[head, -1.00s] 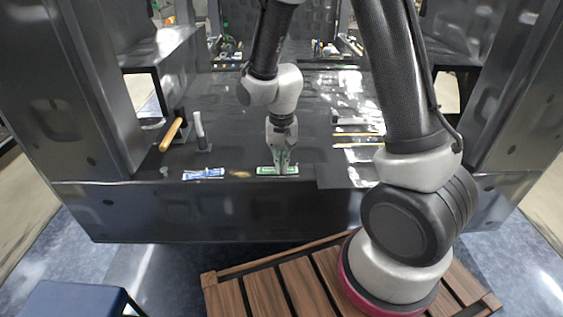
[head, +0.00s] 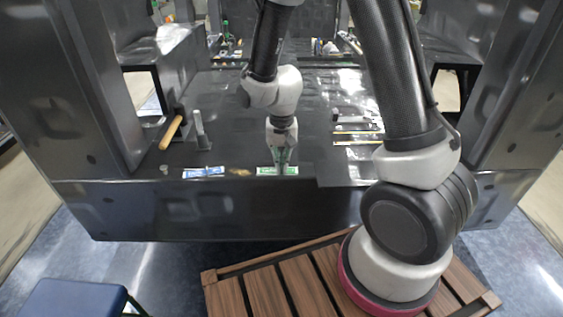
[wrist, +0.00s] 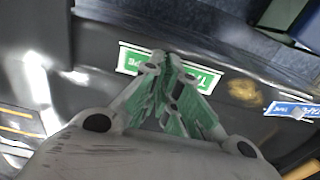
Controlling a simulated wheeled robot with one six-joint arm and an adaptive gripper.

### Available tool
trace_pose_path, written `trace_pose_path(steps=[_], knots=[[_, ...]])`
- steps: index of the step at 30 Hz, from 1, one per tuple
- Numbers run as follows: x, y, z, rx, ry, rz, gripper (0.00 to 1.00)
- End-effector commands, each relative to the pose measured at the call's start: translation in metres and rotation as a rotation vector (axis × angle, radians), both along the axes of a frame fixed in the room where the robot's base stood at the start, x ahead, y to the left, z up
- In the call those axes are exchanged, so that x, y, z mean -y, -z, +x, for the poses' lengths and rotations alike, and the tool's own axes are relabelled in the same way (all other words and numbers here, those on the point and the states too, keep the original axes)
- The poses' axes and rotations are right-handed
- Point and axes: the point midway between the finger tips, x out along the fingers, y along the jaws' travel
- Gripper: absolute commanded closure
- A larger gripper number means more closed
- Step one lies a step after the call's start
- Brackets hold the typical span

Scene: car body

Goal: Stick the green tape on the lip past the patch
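The green tape (head: 265,170) is a flat green strip with white edging and lettering. It lies along the front lip (head: 330,205) of the car body, right of the brownish patch (head: 240,172). In the wrist view the green tape (wrist: 207,82) shows on both sides of my fingertips, with the patch (wrist: 243,90) to its right. My gripper (head: 281,168) points down over the middle of the tape. In the wrist view my gripper (wrist: 166,60) has its fingertips close together at the tape. I cannot tell whether they touch it. The fingers hide part of the strip.
A blue tape strip (head: 203,172) lies left of the patch and shows in the wrist view (wrist: 292,110). Thin strips (head: 357,138) lie at right. Side pillars flank the opening.

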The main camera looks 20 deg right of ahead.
Motion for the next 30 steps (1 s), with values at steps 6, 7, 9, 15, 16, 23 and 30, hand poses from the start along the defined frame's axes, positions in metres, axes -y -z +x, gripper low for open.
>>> trace_pose_path(steps=[6,7,9,15,16,23,30], knots=[[0.0000,0.0005,-0.0001,0.000,0.000,0.000,1.00],[0.0000,0.0006,-0.0001,0.000,0.000,0.000,1.00],[0.0000,0.0006,-0.0001,0.000,0.000,0.000,1.00],[0.0001,0.0006,-0.0001,0.000,0.000,0.000,0.85],[0.0001,0.0006,-0.0001,0.000,0.000,0.000,0.79],[0.0000,0.0005,0.0000,0.000,0.000,0.000,0.70],[0.0000,0.0005,0.0000,0.000,0.000,0.000,0.52]])
